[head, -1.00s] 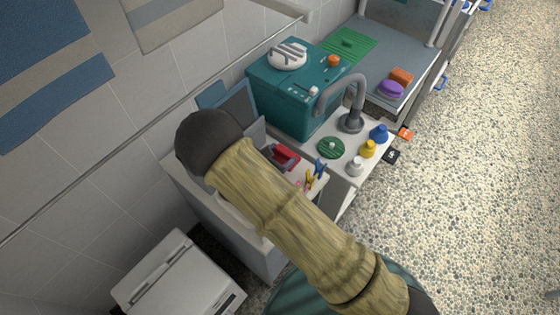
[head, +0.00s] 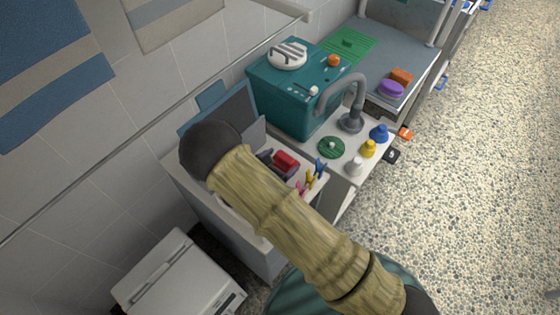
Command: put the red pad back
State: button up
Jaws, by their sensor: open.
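The red pad (head: 287,160) shows in the head view just right of my arm, among things on the white counter beside the teal box. Dark grey parts just left of and below it look like my gripper (head: 267,159). Its jaws are open. Most of the gripper and wrist is hidden behind my tan arm, and I cannot tell whether a jaw touches the pad. What lies directly under the pad is also hidden.
Blue (head: 379,133), yellow (head: 368,149) and white (head: 355,167) knobbed pieces and a green disc (head: 331,147) occupy the counter. Coloured clips (head: 309,180) lie close right of the pad. Pebbled floor at right is clear.

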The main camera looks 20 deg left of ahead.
jog(key=shift+r, duration=0.15)
jog(key=b+v, duration=0.1)
jog(key=v, duration=1.1)
jog(key=shift+w, duration=0.1)
